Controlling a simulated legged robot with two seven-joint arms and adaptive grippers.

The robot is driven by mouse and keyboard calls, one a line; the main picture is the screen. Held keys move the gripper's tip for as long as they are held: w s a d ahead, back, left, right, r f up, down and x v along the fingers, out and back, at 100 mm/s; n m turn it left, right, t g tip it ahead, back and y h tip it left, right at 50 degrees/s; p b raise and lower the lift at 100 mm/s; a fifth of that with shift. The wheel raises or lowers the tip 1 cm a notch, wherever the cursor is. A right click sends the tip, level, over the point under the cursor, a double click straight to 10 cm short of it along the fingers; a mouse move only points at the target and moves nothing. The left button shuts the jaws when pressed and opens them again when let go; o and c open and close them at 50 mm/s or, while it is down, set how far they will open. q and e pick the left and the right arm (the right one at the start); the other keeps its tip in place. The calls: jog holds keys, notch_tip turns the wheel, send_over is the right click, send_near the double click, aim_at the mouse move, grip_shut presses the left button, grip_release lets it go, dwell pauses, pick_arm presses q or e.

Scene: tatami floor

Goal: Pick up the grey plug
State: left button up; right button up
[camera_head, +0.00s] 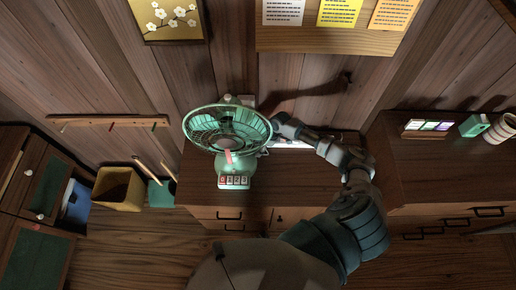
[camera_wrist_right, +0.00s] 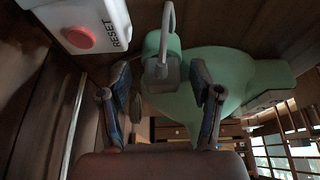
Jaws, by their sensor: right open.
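In the wrist view the grey plug (camera_wrist_right: 168,72), with a grey cord looping up from it, shows between the two fingers of my right gripper (camera_wrist_right: 160,95). The fingers are open, one on each side of it; I cannot tell whether either touches it. Behind it is the pale green body of the fan (camera_wrist_right: 222,70). In the head view my right gripper (camera_head: 277,123) is beside the green fan (camera_head: 228,130), at its right rear edge. I cannot make out the plug there. My left gripper is not in view.
A white box with a red RESET button (camera_wrist_right: 80,38) is close by at upper left in the wrist view. The fan stands on a wooden cabinet (camera_head: 300,185) against a plank wall. A striped cup (camera_head: 500,128) stands at right. A yellow bin (camera_head: 118,188) is at left.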

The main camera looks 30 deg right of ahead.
jog(key=c, duration=1.2)
jog(key=shift+o, duration=0.2)
jog(key=shift+r, duration=0.15)
